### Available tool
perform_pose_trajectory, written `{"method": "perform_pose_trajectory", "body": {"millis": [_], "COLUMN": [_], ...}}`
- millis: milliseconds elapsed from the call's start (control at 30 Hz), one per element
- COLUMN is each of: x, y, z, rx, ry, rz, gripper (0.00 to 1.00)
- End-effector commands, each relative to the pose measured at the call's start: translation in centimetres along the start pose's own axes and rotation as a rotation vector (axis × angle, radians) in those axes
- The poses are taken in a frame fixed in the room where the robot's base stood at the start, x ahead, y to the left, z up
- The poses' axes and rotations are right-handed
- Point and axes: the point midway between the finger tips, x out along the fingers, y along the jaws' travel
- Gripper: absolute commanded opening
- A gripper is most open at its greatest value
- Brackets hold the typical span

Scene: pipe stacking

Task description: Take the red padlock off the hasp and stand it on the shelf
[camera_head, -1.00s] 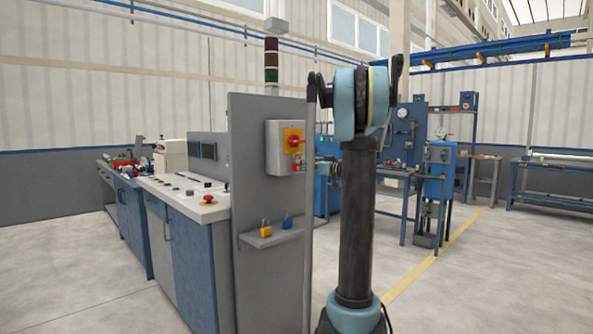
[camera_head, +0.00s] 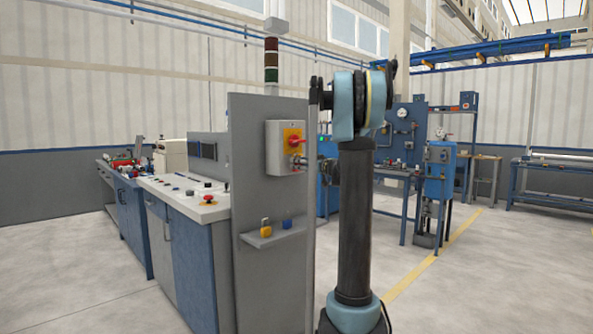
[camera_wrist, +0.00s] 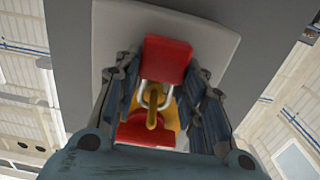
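The red padlock (camera_wrist: 168,60) shows in the wrist view with its body toward the picture's top. Its metal shackle (camera_wrist: 146,95) is still at the yellow hasp (camera_wrist: 154,119), below the body in that picture. My gripper (camera_wrist: 165,72) has its fingers on both sides of the padlock body. They look open, with narrow gaps beside it. In the head view my gripper (camera_head: 302,163) is at the lower part of the grey switch box (camera_head: 275,148) and hides the padlock. The shelf (camera_head: 250,242) is lower on the same grey panel.
A yellow padlock (camera_head: 265,228) and a blue padlock (camera_head: 287,222) stand on the shelf, with bare room at its left end. A red switch handle (camera_head: 293,141) is just above my gripper. The control desk (camera_head: 175,193) lies left of the panel.

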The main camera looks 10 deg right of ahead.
Motion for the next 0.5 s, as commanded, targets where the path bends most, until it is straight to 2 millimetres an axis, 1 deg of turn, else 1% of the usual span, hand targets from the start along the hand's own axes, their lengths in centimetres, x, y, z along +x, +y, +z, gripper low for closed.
{"method": "perform_pose_trajectory", "body": {"millis": [267, 367, 433, 467, 500], "x": [0.0, 0.0, 0.0, -0.3, -1.2], "y": [0.0, 0.0, 0.0, 0.0, 0.1], "z": [-0.2, -0.8, -1.5, -1.7, -1.6], "rx": [0.000, 0.000, 0.000, 0.000, 0.000], "ry": [0.000, 0.000, 0.000, 0.000, 0.000], "rz": [0.000, 0.000, 0.000, 0.001, 0.002], "gripper": [0.12, 0.12, 0.12, 0.12, 0.12]}}
